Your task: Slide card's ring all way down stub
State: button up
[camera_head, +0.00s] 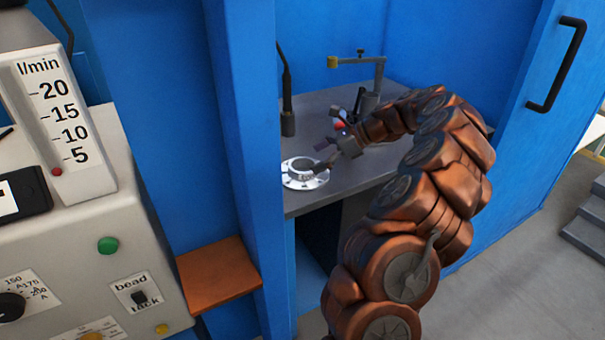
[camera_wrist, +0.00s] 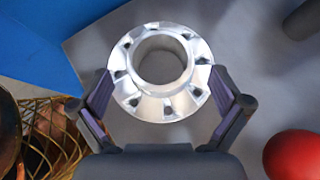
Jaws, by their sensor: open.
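A shiny metal flange (camera_head: 290,181) with a raised round stub lies near the left front edge of the grey bench. In the wrist view the flange (camera_wrist: 127,88) shows from above, with several bolt holes around its open stub (camera_wrist: 136,62). My gripper (camera_head: 325,156) is over the bench at the flange. In the wrist view my gripper (camera_wrist: 162,84) is open, with one finger on each side of the flange. I cannot tell whether the fingers touch it. I cannot make out a card or its ring in either view.
The grey bench (camera_head: 321,104) stands in a blue booth. A dark hanging rod (camera_head: 287,95) is behind the flange, and a post with a yellow-tipped arm (camera_head: 352,61) stands further back. In the wrist view a red round thing (camera_wrist: 293,155) and a wire basket (camera_wrist: 58,130) are near.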

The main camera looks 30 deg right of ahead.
aim_at(303, 164)
jog(key=x, duration=0.4)
jog(key=shift+w+a+f, duration=0.15)
jog(key=shift+a+f, duration=0.05)
jog(key=shift+f, duration=0.05)
jog(key=shift+c, duration=0.3)
jog(key=c, duration=1.5)
jog(key=shift+r, duration=0.1)
jog(key=shift+c, duration=0.4)
